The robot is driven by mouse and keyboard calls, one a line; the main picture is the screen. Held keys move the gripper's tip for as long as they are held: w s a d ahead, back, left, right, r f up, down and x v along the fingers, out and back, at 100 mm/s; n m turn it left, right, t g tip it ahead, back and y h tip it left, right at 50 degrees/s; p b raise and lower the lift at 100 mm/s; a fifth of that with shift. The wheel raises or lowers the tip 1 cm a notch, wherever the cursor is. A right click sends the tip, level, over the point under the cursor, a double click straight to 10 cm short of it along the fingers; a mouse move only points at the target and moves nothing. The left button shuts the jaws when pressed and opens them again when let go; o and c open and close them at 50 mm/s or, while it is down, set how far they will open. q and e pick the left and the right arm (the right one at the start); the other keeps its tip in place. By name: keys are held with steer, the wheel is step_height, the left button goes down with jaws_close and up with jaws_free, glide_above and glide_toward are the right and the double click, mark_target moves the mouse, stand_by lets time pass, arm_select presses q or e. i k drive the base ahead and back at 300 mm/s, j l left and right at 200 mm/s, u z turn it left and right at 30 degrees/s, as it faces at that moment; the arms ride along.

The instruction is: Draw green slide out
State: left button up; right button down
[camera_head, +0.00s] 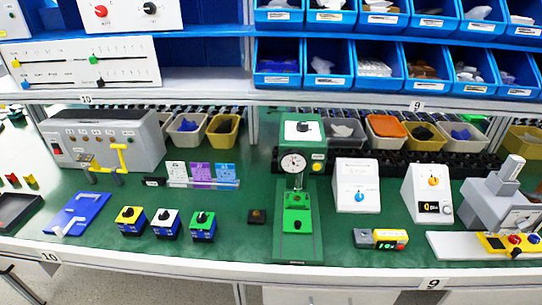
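A green test stand (303,131) with a round dial gauge (293,163) stands upright near the middle of the bench. Below the gauge, a bright green slide block (298,222) with a dark knob sits on the stand's long green base, which reaches toward the front edge. I cannot tell how far the block stands out along its base. A small green slider knob (94,60) also shows on the white panel at upper left. Neither of my grippers is in view.
Switch boxes with yellow (129,212), white (165,216) and green (203,218) tops stand left of the stand. A small black box (257,216) is close on its left. White control boxes (357,184) stand to the right. Bench space in front of the stand is narrow.

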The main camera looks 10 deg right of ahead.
mark_target(297, 209)
steer(key=k+j+z, duration=0.15)
steer(key=j, duration=0.25)
steer(key=j+z, duration=0.2)
steer(key=j, duration=0.25)
steer(key=k+j+z, duration=0.15)
steer(key=j, duration=0.2)
